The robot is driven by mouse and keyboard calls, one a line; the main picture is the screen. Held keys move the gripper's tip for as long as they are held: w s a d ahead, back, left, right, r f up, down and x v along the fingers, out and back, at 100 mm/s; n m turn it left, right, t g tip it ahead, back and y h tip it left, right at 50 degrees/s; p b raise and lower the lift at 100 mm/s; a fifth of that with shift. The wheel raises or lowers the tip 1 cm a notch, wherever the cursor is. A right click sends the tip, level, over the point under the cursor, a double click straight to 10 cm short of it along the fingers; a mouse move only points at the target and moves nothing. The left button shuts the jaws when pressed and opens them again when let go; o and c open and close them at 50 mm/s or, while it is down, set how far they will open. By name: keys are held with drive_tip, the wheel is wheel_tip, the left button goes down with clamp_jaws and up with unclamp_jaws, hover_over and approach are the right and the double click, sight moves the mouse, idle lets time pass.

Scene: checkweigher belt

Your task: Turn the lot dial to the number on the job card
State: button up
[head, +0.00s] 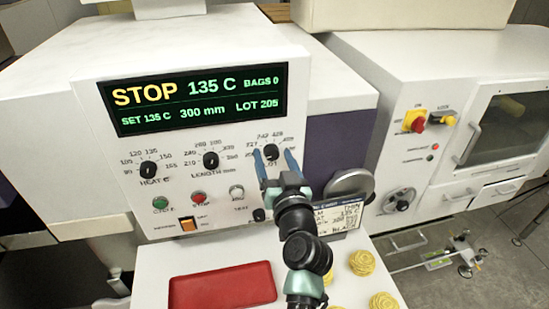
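The lot dial (271,153) is a small black knob at the right of the white machine's control panel, with its label partly covered. The display (195,96) reads STOP, 135 C, BAGS 0, SET 135 C, 300 mm, LOT 205. My gripper (273,158) is in front of the lot dial, its blue fingers apart, one on each side of the knob; a gap seems to show on both sides. The job card (345,214) stands right of my arm, its left part hidden.
The heat dial (148,169) and length dial (210,159) sit left of the lot dial. Below are green, red and white buttons and an orange switch (187,224). A red tray (222,285) and several yellow coiled pieces (362,262) lie on the white surface in front.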

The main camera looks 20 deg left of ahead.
clamp_jaws()
drive_tip(key=shift+m, duration=0.3)
drive_tip(key=m, duration=0.3)
drive_tip(key=shift+b, duration=0.35)
drive_tip(key=shift+d+f+m, duration=0.1)
drive_tip(key=shift+m, duration=1.9)
drive_tip(key=shift+o, duration=0.5)
unclamp_jaws()
